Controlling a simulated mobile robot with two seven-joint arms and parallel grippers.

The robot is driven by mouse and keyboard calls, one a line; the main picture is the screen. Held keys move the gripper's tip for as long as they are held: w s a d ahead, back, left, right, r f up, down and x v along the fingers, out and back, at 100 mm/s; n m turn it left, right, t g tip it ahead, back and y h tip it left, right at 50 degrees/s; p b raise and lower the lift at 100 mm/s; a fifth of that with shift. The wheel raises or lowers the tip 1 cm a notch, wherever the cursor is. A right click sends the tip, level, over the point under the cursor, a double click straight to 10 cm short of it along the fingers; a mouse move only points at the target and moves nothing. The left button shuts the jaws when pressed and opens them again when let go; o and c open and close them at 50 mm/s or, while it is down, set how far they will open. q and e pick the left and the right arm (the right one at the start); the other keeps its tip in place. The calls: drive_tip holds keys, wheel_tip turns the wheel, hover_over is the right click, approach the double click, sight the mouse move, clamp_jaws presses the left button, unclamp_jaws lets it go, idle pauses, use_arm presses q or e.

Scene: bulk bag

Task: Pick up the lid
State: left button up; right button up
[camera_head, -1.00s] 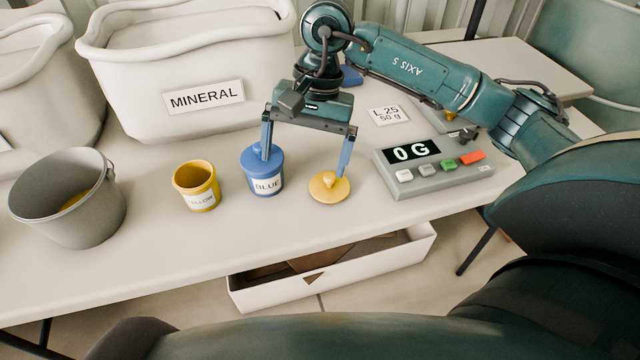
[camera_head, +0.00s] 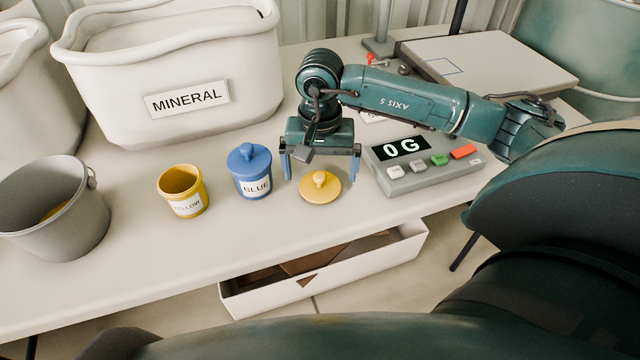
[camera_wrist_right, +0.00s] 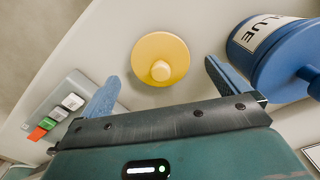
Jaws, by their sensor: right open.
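The yellow lid (camera_head: 320,187), a round disc with a small knob on top, lies on the table between the blue tub and the scale. It also shows in the right wrist view (camera_wrist_right: 160,60), just beyond the fingertips. The yellow tub (camera_head: 182,191) stands open to the left. The blue tub (camera_head: 250,171) has its blue lid on. My right gripper (camera_head: 320,172) is open and empty, its blue fingers spread wider than the lid, behind and above it. In the right wrist view my right gripper (camera_wrist_right: 166,78) has one finger close to the blue tub (camera_wrist_right: 285,55). My left gripper is not in view.
A grey scale (camera_head: 425,168) reading 0 G stands right of the lid. A grey bucket (camera_head: 88,215) stands at the left and a large white MINERAL bag (camera_head: 180,75) behind. An open drawer (camera_head: 340,276) sits below the table's front edge.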

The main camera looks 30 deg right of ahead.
sight(319, 187)
wheel_tip(319, 187, down, 2)
drive_tip(key=shift+f, duration=0.1)
drive_tip(key=c, duration=1)
